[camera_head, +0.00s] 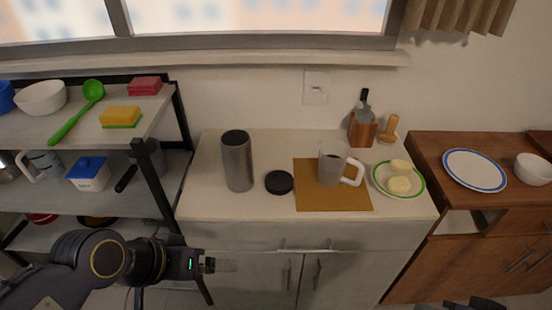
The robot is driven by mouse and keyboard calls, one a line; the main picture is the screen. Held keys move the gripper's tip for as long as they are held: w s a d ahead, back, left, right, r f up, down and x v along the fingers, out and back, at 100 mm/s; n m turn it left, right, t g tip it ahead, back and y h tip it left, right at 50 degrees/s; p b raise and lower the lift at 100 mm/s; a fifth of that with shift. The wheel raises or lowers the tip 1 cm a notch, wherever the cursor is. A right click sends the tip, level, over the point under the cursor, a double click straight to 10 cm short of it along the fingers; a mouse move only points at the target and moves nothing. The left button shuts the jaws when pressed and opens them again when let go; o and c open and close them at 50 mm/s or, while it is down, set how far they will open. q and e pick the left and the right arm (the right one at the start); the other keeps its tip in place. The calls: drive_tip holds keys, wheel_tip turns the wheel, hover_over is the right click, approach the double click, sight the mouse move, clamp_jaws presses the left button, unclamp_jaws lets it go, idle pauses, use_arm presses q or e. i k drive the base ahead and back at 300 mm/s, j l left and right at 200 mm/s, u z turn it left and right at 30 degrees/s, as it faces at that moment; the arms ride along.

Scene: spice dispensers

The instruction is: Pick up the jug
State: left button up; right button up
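A grey jug (331,168) with a white handle on its right side stands upright on a tan mat (318,200) on the white cabinet top. A similar jug-like vessel (44,163) with a white handle sits on the middle shelf at the far left. My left gripper (222,265) is in front of the cabinet, below the counter edge and well left of the jug on the mat. It appears side-on, so its finger gap is unclear. Part of my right gripper (468,305) shows at the bottom edge on the right; its fingertips cannot be made out.
A tall grey cylinder (237,162) and a black round lid (279,182) stand left of the mat. A green-rimmed plate (405,192) with yellow pieces sits close to the jug's handle. The shelf rack's black post (152,190) borders the counter's left.

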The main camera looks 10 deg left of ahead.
sight(340, 169)
drive_tip(key=i+j+z, duration=0.2)
drive_tip(key=z, duration=0.15)
drive_tip(key=i+j+z, duration=0.2)
drive_tip(key=j+z, duration=0.2)
